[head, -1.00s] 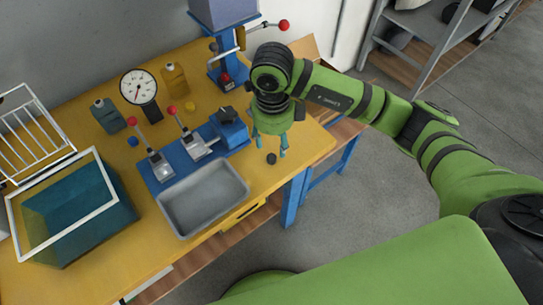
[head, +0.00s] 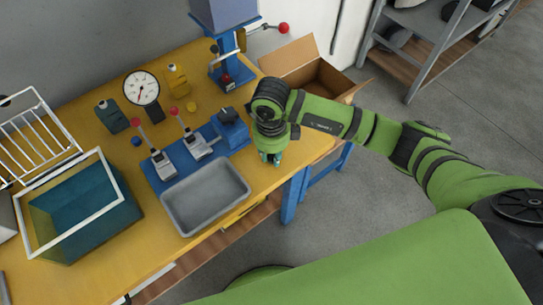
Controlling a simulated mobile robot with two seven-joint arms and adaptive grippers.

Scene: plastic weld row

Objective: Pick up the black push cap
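My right gripper (head: 271,160) points down at the yellow table top, near its right front edge, to the right of the grey tray. Its teal fingertips are low, close to the table. The black push cap, seen one second ago as a small dark disc at this spot, is now hidden by the gripper. I cannot tell whether the fingers touch it or hold it. My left gripper is not in view.
A grey tray (head: 206,197) and a blue fixture (head: 163,176) with red-knobbed clamps are left of the gripper. A blue press (head: 232,72) stands behind. An open cardboard box (head: 306,75) is at the back right. A teal bin (head: 85,213) is far left.

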